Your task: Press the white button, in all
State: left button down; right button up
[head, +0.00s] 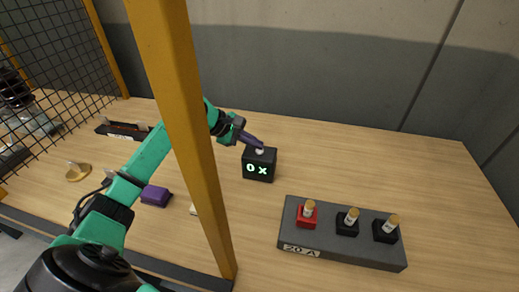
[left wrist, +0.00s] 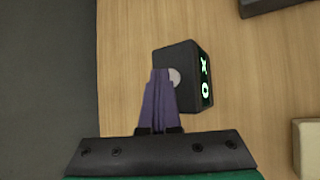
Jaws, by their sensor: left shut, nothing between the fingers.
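A small black box (head: 259,169) stands on the wooden table and shows "0x" in glowing green on its front. A white button (head: 260,151) is on its top. My left gripper (head: 261,146) is shut and empty, with its purple fingertips right at the button. In the left wrist view the fingers (left wrist: 160,100) reach over the box (left wrist: 182,85), beside the white button (left wrist: 174,77), covering part of it. I cannot tell whether the tips touch the button. My right gripper is not in view.
A grey block (head: 340,253) labelled "20 A" with one red and two black terminals stands at front right. A yellow post (head: 185,120) crosses the view in front of my left arm. A purple block (head: 155,195) lies at left.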

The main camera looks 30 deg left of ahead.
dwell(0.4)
pick_arm(q)
jog(key=shift+r+p, duration=0.4)
jog(key=shift+r, duration=0.45)
jog(key=shift+r+p, duration=1.45)
jog(key=shift+r, duration=1.1)
jog(key=shift+f, duration=0.1)
